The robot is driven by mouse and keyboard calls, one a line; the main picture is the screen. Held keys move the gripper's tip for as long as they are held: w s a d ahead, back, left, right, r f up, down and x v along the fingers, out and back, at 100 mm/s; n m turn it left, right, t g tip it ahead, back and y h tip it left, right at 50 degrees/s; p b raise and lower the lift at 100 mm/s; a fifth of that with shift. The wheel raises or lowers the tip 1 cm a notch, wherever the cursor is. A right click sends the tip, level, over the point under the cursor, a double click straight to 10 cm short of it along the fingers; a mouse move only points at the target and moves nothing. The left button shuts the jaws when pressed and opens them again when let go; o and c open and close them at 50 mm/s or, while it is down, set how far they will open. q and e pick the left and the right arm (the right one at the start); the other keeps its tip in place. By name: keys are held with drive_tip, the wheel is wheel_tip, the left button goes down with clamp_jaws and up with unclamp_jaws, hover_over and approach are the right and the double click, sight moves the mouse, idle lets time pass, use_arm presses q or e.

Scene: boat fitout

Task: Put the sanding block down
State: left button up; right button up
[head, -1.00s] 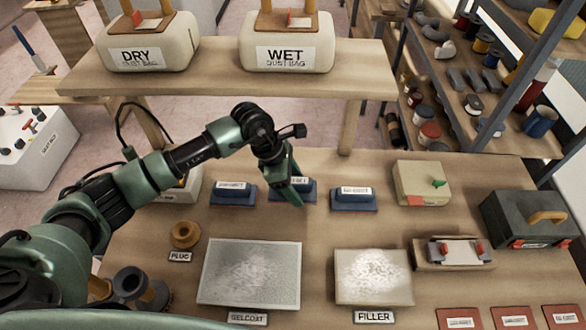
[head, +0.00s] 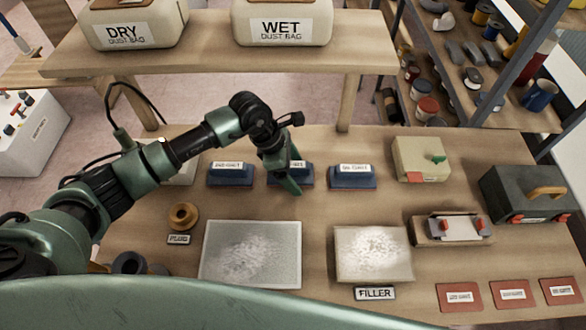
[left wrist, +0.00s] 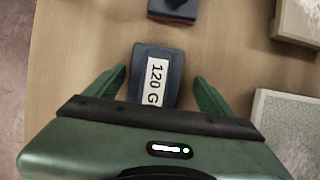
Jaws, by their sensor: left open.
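Three blue sanding blocks with white labels stand in a row on the workbench in the head view: a left one (head: 231,175), a middle one (head: 305,177) partly hidden by my gripper, and a right one (head: 352,178). My left gripper (head: 290,187) is over the middle block. In the left wrist view, the fingers of my left gripper (left wrist: 160,78) are open on either side of a block labelled "120 G" (left wrist: 152,65), with gaps on both sides. That block rests on the bench. My right gripper is not in view.
A gelcoat panel (head: 251,254) and a filler panel (head: 373,253) lie in front of the blocks. A plug ring (head: 184,216) is at left. A beige box (head: 420,159) and a dark toolbox (head: 525,192) stand at right. A raised shelf (head: 215,55) with dust bags is behind.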

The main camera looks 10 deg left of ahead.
sight(243, 166)
use_arm(q)
drive_tip(key=shift+w+a+r, duration=0.15)
drive_tip(key=shift+a+r, duration=0.15)
drive_tip(key=a+r+b, duration=0.2)
drive_tip(key=r, duration=0.1)
drive_tip(key=shift+s+a+r, duration=0.25)
drive_tip(key=shift+s, duration=0.15)
drive_tip(key=a+b, duration=0.1)
drive_tip(key=a, duration=0.2)
drive_tip(key=s+a+b, duration=0.1)
drive_tip(key=a+b, duration=0.1)
drive_tip(key=a, duration=0.1)
drive_tip(key=s+a+b, duration=0.1)
drive_tip(key=a, duration=0.2)
drive_tip(key=shift+a+r, duration=0.1)
drive_tip(key=shift+a, duration=0.3)
drive_tip(key=shift+s+a+r+b, duration=0.15)
drive_tip(key=shift+a+b, duration=0.2)
drive_tip(key=shift+a, duration=0.1)
